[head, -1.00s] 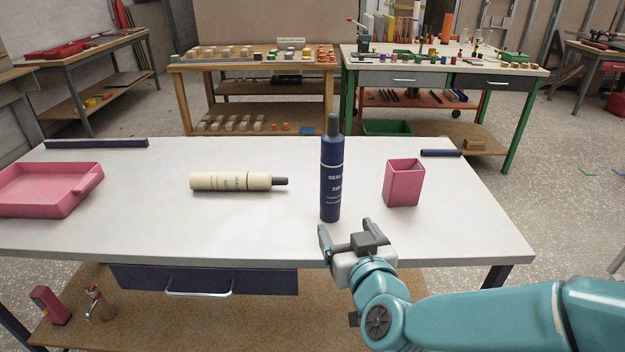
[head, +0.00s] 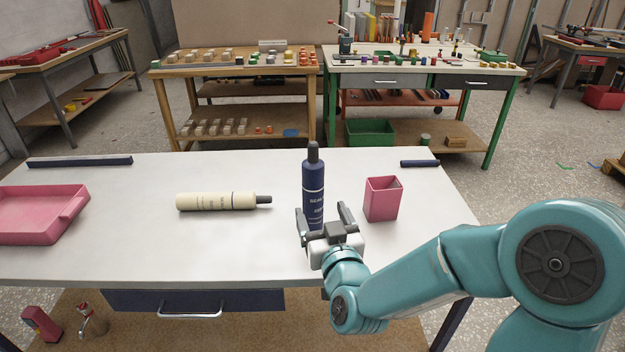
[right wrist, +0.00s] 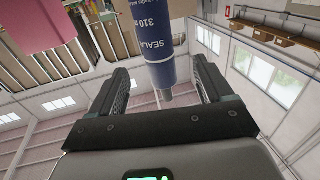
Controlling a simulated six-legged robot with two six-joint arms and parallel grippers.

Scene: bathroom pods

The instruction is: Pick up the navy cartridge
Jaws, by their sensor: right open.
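The navy cartridge (head: 313,186) stands upright on the white table, with its dark nozzle on top. My right gripper (head: 325,220) is open just in front of its lower part and hides its base. In the right wrist view the cartridge (right wrist: 158,45) appears upside down, between and beyond the two open fingers (right wrist: 160,90); I cannot tell whether it is fully between them. The fingers show no grip on it. My left gripper is not in view.
A cream cartridge (head: 217,202) lies on its side to the left. A pink cup (head: 383,199) stands close on the right. A pink tray (head: 40,232) is at the far left. Dark bars (head: 80,162) lie along the table's back edge. The table front is clear.

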